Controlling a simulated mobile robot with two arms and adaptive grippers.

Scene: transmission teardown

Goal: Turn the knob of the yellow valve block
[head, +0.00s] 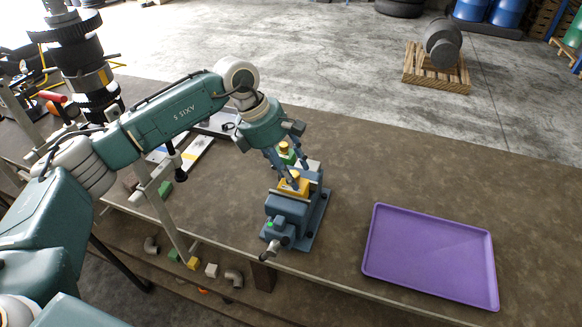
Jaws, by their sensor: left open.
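A yellow valve block (291,191) sits in the jaws of a blue-grey vise (285,206) on the brown workbench. My left gripper (287,171) comes down from above, with its fingers spread just over and beside the yellow block. The fingers partly cover the block, and its knob is not clearly visible; I cannot tell whether they touch it. My right gripper is not in this view.
A purple tray (430,250) lies empty on the bench at the right. The bench between vise and tray is clear. Several fittings and small blocks lie on a lower shelf below the front edge. A dark gear shaft (80,60) stands at the far left.

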